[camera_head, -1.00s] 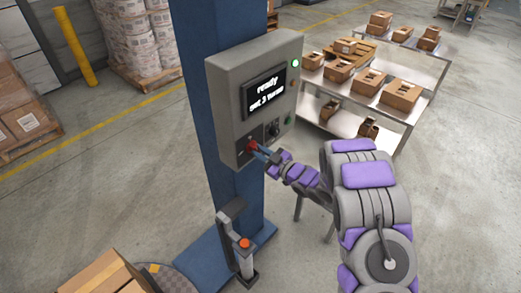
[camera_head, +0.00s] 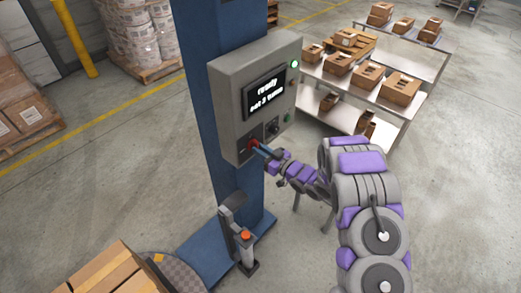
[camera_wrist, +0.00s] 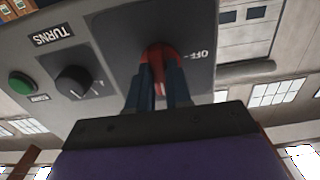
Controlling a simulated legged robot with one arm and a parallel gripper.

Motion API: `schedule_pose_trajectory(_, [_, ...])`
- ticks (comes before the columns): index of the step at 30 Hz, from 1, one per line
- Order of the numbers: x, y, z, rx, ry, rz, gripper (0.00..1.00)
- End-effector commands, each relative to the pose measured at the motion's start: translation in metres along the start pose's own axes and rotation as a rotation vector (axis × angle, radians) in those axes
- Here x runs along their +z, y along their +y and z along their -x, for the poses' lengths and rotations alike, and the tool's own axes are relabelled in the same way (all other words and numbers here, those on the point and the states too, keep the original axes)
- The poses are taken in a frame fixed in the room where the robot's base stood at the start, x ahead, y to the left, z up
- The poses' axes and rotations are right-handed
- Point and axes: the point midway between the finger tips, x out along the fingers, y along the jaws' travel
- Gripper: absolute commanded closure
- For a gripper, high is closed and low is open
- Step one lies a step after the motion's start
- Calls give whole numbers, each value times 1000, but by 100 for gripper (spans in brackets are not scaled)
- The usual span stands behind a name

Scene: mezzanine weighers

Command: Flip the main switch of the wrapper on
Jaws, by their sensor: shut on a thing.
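The wrapper's grey control box (camera_head: 228,100) is mounted on a blue column. Its screen (camera_head: 264,92) reads "ready" and "set 3 turns", and a green lamp (camera_head: 295,64) is lit at its upper right. The red main switch (camera_head: 253,145) sits low on the front; it also shows in the wrist view (camera_wrist: 158,54), with an "OFF" label to its right. My gripper (camera_head: 260,149) is shut on the red switch, its two blue fingers (camera_wrist: 160,92) on either side of the handle. The switch's ON mark is not visible.
A black turns knob (camera_wrist: 73,81) and a green button (camera_wrist: 22,82) are beside the switch. A post with an orange button (camera_head: 245,236) stands below the box. A shelf table (camera_head: 415,62) with cartons is behind right.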

Motion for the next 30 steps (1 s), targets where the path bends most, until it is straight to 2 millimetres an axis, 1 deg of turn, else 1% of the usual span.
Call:
schedule_pose_trajectory(5, [1, 0, 0, 0, -2, -3, 100])
schedule_pose_trajectory(6, [1, 0, 0, 0, -2, -3, 78])
schedule_pose_trajectory(13, [0, 0, 0, 0, -1, -1, 56])
schedule_pose_trajectory(20, [0, 0, 0, 0, 0, 0, 55])
schedule_pose_trajectory(23, [0, 0, 5, 1, -1, 0, 55])
schedule_pose_trajectory(26, [1, 1, 16, 1, -2, 1, 55])
schedule_pose_trajectory(29, [0, 1, 33, 4, 1, 0, 55])
schedule_pose_trajectory(30, [0, 2, 42, 5, 0, 0, 55])
